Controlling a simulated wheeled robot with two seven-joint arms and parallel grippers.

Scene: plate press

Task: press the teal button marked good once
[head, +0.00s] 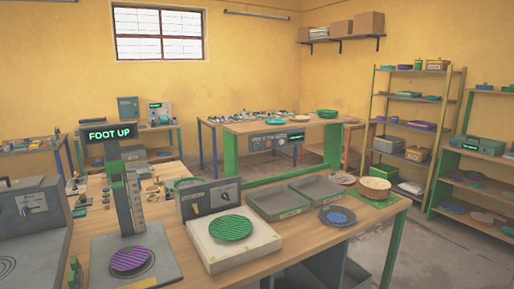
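I cannot make out a teal button marked good in the head view. A control panel (270,141) with small round controls and a small lit display hangs on the front of the green-framed table further back; its markings are too small to read. A sign (110,134) reading FOOT UP in green letters stands on a grey post (128,200) at the left of the near bench. A purple striped plate (130,260) lies on the grey base below the post. A green striped plate (231,228) lies on a white block (260,246). Neither gripper is in view.
Shelves stand at the right. Bare floor (440,255) shows at the lower right.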

